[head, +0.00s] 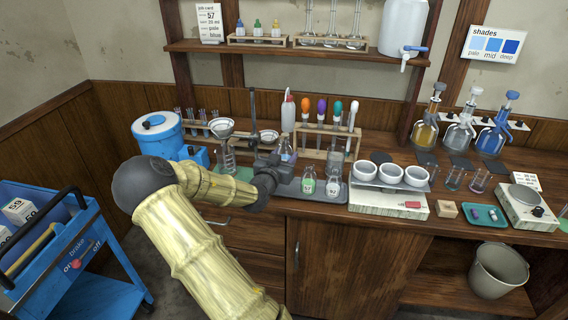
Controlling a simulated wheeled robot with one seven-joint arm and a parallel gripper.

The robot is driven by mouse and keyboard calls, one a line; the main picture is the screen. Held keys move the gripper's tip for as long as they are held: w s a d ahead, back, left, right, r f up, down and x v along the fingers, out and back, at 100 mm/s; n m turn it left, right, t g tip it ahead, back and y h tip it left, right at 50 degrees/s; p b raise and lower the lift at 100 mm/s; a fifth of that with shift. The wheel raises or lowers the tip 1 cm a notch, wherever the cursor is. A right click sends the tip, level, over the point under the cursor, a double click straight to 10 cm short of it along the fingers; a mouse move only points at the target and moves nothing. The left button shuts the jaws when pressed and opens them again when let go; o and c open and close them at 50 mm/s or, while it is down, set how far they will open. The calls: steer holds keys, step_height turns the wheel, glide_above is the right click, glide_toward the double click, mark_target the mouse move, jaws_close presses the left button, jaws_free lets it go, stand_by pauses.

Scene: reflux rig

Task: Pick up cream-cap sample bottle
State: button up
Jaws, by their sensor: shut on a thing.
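A small clear bottle (287,153) is at the tip of my gripper (276,163), toward the back of a grey tray (289,190). Its top looks pale, and I take it as the cream-cap sample bottle; its lower part is hidden behind my gripper. My gripper is shut on it; whether it is clear of the tray cannot be told. Two other labelled bottles stand on the tray: one with a green cap (308,182) and one with a pale cap (333,182).
A rack of coloured droppers (326,130) stands close behind. A ring stand with funnel (222,128) and a blue container (158,135) are to the left. White bowls (388,174) sit to the right. A blue cart (60,250) is at far left.

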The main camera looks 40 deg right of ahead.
steer(key=shift+r, duration=0.55)
stand_by(0.4)
